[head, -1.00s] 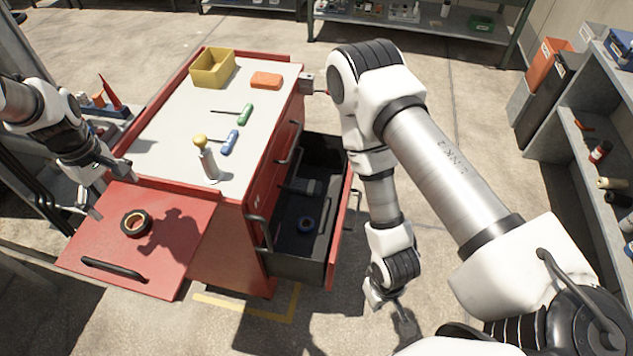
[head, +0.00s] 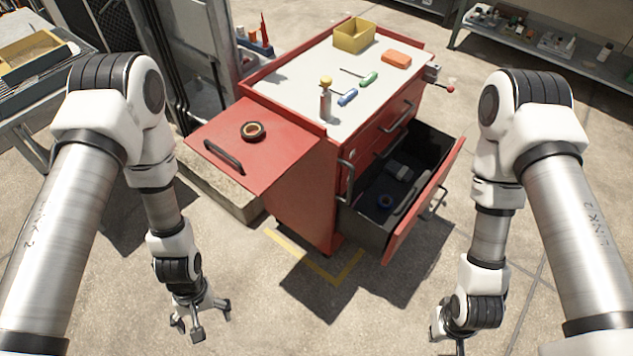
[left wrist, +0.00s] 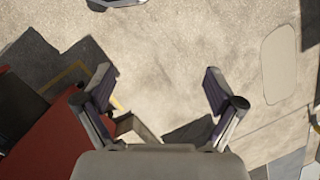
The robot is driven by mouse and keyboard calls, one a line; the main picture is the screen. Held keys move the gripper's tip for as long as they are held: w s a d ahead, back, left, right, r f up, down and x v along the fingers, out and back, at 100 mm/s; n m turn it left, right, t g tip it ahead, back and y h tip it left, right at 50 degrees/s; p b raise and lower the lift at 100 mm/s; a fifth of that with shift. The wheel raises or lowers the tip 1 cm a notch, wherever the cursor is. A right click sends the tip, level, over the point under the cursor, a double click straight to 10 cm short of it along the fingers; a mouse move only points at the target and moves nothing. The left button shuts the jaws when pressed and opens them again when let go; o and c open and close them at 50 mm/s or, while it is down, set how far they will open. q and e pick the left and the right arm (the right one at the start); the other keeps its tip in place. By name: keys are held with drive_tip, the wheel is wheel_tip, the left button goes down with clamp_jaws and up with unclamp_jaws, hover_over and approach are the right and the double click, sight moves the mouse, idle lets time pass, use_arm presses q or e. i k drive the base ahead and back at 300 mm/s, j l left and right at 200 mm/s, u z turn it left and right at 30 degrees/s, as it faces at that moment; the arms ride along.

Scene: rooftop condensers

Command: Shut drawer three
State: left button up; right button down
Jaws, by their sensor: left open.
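A red tool cabinet (head: 300,190) stands in the middle of the head view. I cannot read any drawer numbers. My left gripper (head: 203,318) is open and empty over the floor, left of the cabinet and apart from it. It also shows open in the left wrist view (left wrist: 158,88). My right gripper (head: 442,328) hangs in front of the open drawer, apart from it; its fingers are partly hidden.
A raised red side shelf (head: 270,165) holds a tape roll (head: 253,131). The cabinet top (head: 310,75) carries a yellow bin (head: 354,36), an orange block (head: 396,60), screwdrivers and a bottle. A bench stands at left, shelving at back right. The floor between my arms is clear.

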sight(426, 150)
drive_tip(key=l+z, duration=0.1)
drive_tip(key=l, duration=0.4)
drive_tip(key=i+l, duration=0.1)
drive_tip(key=l, duration=0.4)
drive_tip(key=i+l+z, duration=0.15)
drive_tip(key=l, duration=0.35)
drive_tip(key=k, duration=0.05)
